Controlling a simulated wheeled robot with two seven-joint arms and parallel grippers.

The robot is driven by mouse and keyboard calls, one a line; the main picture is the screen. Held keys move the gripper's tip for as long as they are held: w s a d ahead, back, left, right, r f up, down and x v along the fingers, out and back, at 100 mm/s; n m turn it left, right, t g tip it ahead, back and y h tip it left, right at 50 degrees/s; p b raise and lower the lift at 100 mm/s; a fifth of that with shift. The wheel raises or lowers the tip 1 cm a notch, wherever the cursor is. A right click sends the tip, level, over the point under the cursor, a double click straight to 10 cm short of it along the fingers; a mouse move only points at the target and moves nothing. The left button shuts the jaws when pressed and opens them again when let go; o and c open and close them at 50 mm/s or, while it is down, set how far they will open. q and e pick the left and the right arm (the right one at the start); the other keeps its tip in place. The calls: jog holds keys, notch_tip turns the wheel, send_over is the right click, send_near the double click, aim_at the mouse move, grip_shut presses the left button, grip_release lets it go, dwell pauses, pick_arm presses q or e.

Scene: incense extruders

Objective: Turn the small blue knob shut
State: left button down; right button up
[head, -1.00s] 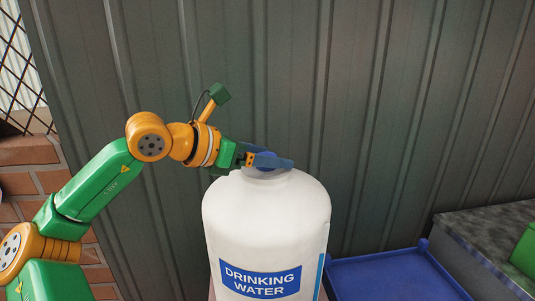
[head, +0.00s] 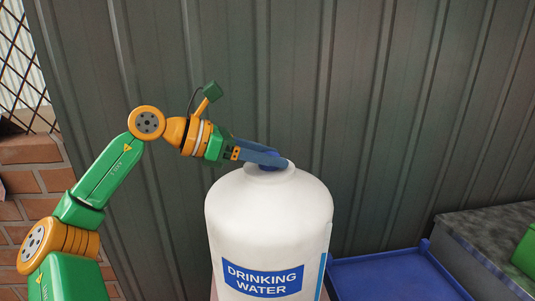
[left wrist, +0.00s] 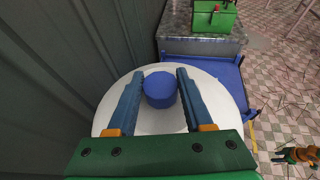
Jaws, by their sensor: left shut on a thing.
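The small blue knob (left wrist: 160,88) sits on top of the white drinking water tank (head: 268,220). In the left wrist view it stands between the two blue fingers of my left gripper (left wrist: 160,73), one on each side. In the head view my left gripper (head: 283,162) reaches in from the left at the tank's top, its fingers sloping slightly down. It is shut on the knob, and the near finger hides much of the knob. The tank's white top (left wrist: 222,92) shows around the fingers. An orange and green part at the lower right of the left wrist view may be my right arm.
A ribbed dark metal wall (head: 400,110) stands close behind the tank. A blue tray (head: 390,275) lies to the right, beside a grey stone-like block (head: 490,235) with a green box (left wrist: 214,18) on it. A brick wall (head: 30,195) is at the left.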

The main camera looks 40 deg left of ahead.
pick_arm(q)
jog(key=shift+r+m+g+h+p, duration=0.1)
jog(key=shift+m+g+h+p, duration=0.65)
jog(key=shift+m+h, duration=0.55)
jog(key=shift+c, duration=1.5)
grip_release()
jog(key=shift+w+d+g, duration=0.1)
jog(key=shift+g, duration=0.15)
jog(key=p+v, duration=0.1)
jog(key=v, duration=0.6)
